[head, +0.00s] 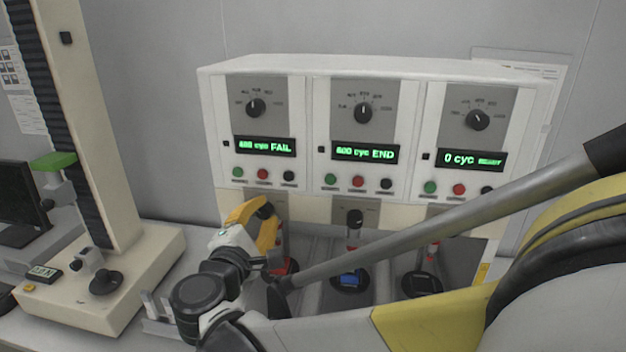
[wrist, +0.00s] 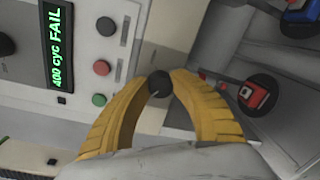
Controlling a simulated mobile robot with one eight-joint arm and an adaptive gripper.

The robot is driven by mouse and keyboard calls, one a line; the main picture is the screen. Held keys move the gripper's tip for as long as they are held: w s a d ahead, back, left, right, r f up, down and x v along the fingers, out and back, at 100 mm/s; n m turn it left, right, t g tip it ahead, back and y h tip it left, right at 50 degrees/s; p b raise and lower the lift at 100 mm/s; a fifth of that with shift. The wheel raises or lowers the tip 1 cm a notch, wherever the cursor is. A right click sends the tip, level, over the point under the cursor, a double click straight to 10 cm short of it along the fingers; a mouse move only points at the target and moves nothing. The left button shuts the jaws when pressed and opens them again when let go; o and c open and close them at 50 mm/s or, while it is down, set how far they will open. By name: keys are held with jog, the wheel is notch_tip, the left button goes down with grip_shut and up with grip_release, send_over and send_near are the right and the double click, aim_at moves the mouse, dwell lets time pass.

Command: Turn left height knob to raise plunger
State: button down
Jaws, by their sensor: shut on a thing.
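The left height knob (wrist: 160,84) is small, round and black. In the wrist view it sits between the fingertips of my yellow gripper (wrist: 159,83), which is shut on it. In the head view my gripper (head: 262,212) is at the left station, just below its panel, and partly hides the knob. The left plunger (wrist: 222,90) has a red part and stands beside the gripper, near a red sample (wrist: 254,96) on a black disc. I cannot tell whether the plunger touches the sample. The left display (wrist: 60,45) reads 400 cyc FAIL.
The middle station has its own black knob (head: 355,217) and a blue sample (head: 350,280); its display reads END. The right station (head: 421,284) is partly hidden by my arm. A tall tester column (head: 85,130) stands at left. Red and green buttons lie close to my gripper.

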jog(key=shift+w+r, duration=0.1)
jog(key=shift+r, duration=0.05)
jog(key=c, duration=1.1)
grip_release()
jog(key=shift+d, duration=0.1)
